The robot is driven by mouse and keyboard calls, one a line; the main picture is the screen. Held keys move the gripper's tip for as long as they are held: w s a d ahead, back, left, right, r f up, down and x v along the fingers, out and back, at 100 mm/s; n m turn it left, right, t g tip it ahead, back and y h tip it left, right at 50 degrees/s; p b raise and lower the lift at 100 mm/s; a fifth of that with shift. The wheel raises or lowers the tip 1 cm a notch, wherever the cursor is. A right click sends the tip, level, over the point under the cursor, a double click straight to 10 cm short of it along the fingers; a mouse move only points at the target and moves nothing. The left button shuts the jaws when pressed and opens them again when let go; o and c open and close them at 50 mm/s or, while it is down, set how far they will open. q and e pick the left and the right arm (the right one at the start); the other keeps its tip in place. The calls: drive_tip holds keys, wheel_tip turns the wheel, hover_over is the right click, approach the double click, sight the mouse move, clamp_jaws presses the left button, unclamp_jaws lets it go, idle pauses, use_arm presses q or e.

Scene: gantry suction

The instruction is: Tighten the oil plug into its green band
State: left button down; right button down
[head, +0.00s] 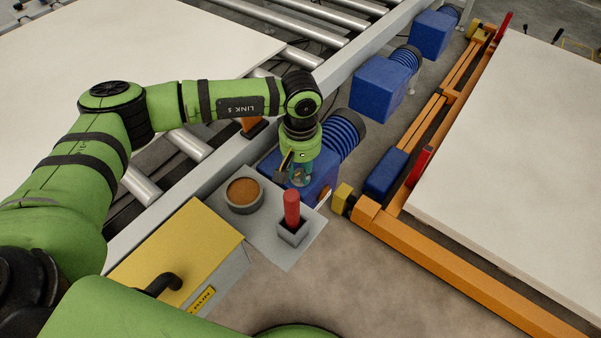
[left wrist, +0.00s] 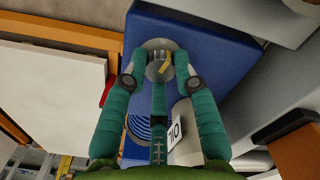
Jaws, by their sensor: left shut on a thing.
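My left gripper (head: 300,176) points down at the near blue gearbox (head: 322,188) in the head view. In the left wrist view its teal fingers (left wrist: 160,64) are shut around the oil plug (left wrist: 157,44), a round grey cap with a yellow mark (left wrist: 165,68). The plug sits at the blue housing (left wrist: 205,45); how deep it is seated I cannot tell. I cannot make out a green band; the fingers cover part of the plug. My right gripper is not in view.
A grey shelf (head: 297,258) beside the gearbox holds a round cup (head: 243,208) with brown contents and a red-handled item (head: 292,208) in a square holder. A yellow-topped box (head: 185,250) stands nearer. A white cylinder with a printed label (left wrist: 184,118) is close to the fingers.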

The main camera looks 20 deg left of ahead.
sight(300, 172)
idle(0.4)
use_arm(q)
drive_tip(key=c, duration=1)
unclamp_jaws()
wheel_tip(300, 172, up, 12)
